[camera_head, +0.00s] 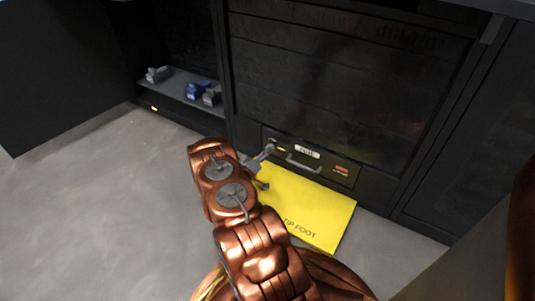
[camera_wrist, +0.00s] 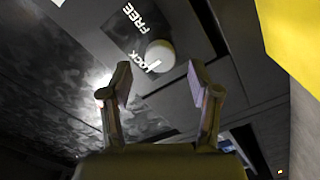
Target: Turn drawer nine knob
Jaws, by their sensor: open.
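The knob (camera_wrist: 160,55) is a pale round disc on a dark panel in the wrist view. A dark plate (camera_wrist: 135,25) beside it reads FREE and LOCK. My gripper (camera_wrist: 158,82) is open, one finger on each side, with the knob showing beyond the gap between the fingertips. I see no contact with the knob. In the head view, my gripper (camera_head: 266,158) is at the left end of a low drawer front (camera_head: 322,172), which has a bar handle (camera_head: 303,163) and a white label (camera_head: 307,152). The gripper partly hides the knob's area there.
On the left, a low shelf (camera_head: 175,92) holds grey and blue items. A red label (camera_head: 341,169) is on the drawer's right. Dark cabinet panels surround it; the grey floor at left is clear.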

